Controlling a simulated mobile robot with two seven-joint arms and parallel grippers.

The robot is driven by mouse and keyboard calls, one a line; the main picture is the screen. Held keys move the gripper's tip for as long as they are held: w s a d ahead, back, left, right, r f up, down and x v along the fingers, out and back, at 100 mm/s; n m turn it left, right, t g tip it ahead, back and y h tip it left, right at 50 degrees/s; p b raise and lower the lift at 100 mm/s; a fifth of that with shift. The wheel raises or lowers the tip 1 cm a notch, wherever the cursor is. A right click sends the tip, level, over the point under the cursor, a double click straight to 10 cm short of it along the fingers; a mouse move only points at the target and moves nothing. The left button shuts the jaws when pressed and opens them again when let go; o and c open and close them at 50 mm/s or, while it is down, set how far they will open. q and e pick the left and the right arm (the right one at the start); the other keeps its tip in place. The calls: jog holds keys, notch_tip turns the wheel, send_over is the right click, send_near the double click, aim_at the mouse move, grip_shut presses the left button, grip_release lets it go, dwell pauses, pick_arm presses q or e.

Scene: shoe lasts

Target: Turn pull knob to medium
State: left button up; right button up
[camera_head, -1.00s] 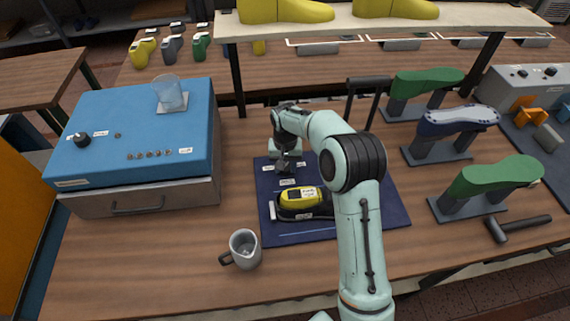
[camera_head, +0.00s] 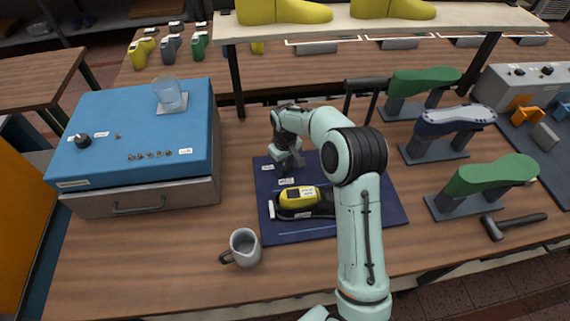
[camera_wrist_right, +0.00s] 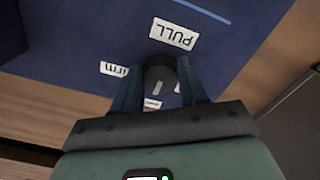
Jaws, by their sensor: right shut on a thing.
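The pull knob (camera_wrist_right: 160,78) is a dark round knob with a pale pointer line, on a dark blue panel (camera_wrist_right: 60,38) in the right wrist view. A white PULL label (camera_wrist_right: 174,34) and a label reading "firm" (camera_wrist_right: 113,69) lie around it; another label is partly hidden by a finger. My right gripper (camera_wrist_right: 160,92) is shut on the knob, one finger on each side. In the head view my right gripper (camera_head: 286,168) is over the left part of the blue panel (camera_head: 365,215) and hides the knob. My left gripper is not in view.
A yellow and black device (camera_head: 296,198) lies on the panel close to my right gripper. A grey mug (camera_head: 244,247) stands in front. A blue box (camera_head: 138,115) with its own dark knob (camera_head: 82,141) is at left. Shoe lasts on stands (camera_head: 436,147) are at right.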

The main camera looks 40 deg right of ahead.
aim_at(285, 167)
dwell(0.4)
jog(key=o, duration=1.1)
jog(key=shift+c, duration=0.2)
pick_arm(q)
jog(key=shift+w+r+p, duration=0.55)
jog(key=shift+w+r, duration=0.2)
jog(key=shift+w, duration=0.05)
pick_arm(e)
notch_tip(285, 167, up, 14)
jog(key=shift+f, duration=0.25)
